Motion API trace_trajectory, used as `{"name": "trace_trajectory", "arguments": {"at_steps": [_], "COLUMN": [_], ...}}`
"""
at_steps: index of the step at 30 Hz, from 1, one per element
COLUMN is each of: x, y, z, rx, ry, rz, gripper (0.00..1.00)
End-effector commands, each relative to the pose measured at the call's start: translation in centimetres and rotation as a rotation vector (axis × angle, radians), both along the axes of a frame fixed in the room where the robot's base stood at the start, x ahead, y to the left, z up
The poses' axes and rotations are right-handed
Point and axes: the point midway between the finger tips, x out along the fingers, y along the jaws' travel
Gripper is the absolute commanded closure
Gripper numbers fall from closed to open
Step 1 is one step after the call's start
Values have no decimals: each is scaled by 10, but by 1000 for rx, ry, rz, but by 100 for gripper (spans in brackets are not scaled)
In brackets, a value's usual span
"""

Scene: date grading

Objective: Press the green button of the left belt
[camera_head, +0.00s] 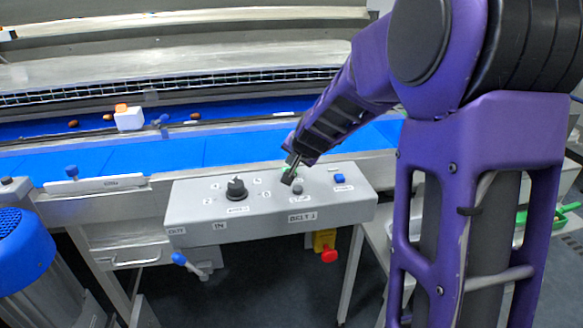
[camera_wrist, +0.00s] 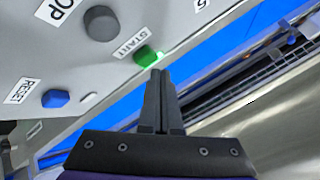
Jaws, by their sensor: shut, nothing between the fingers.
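A grey control panel (camera_head: 215,200) labelled BELT 1 stands in front of the blue belt in the head view. Its green button (camera_wrist: 147,55), beside the START label, shows in the wrist view; in the head view it is mostly hidden by my gripper (camera_head: 290,175). In the wrist view my gripper (camera_wrist: 159,73) is shut and empty, its fingertips right at the lower edge of the green button. I cannot tell if they touch it. A green glow shows beside the button.
On the panel, a grey stop button (camera_wrist: 101,23) and a blue reset button (camera_wrist: 55,98) sit near the green one. A black knob (camera_head: 236,188) is further left. A red emergency knob (camera_head: 329,255) hangs below.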

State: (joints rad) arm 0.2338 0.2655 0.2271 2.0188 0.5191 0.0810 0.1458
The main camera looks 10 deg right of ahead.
Motion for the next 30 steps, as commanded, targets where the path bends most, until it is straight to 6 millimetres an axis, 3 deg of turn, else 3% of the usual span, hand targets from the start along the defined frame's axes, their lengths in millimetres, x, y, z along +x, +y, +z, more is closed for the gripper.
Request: {"name": "trace_trajectory", "arguments": {"at_steps": [11,25,30], "x": [0,0,0], "y": [0,0,0], "z": [3,47,53], "rx": [0,-1,0], "ry": [-1,0,0], "rz": [-1,1,0], "gripper": [100,100,100]}}
